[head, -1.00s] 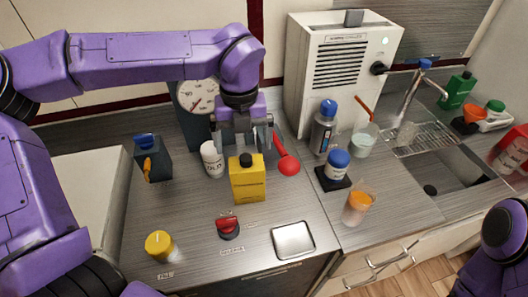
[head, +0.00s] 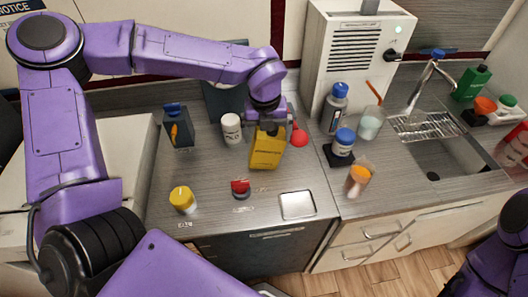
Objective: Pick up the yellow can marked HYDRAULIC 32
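The yellow can (head: 267,153) stands out on the grey counter (head: 215,165), right of a white bottle. Its label is too small to read. It looks tilted, its top leaning right. My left gripper (head: 267,127) comes down from above and its fingers are around the can's top, hiding the cap. It looks shut on the can. I cannot tell whether the can's base is clear of the counter. Part of my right arm shows at the lower right, but its gripper is out of view.
The white bottle (head: 231,128) stands close left of the can, a red spoon (head: 299,138) close right. A red knob (head: 240,188), a yellow-capped item (head: 182,200) and a metal tray (head: 298,205) lie in front. A white machine (head: 352,60) stands behind right.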

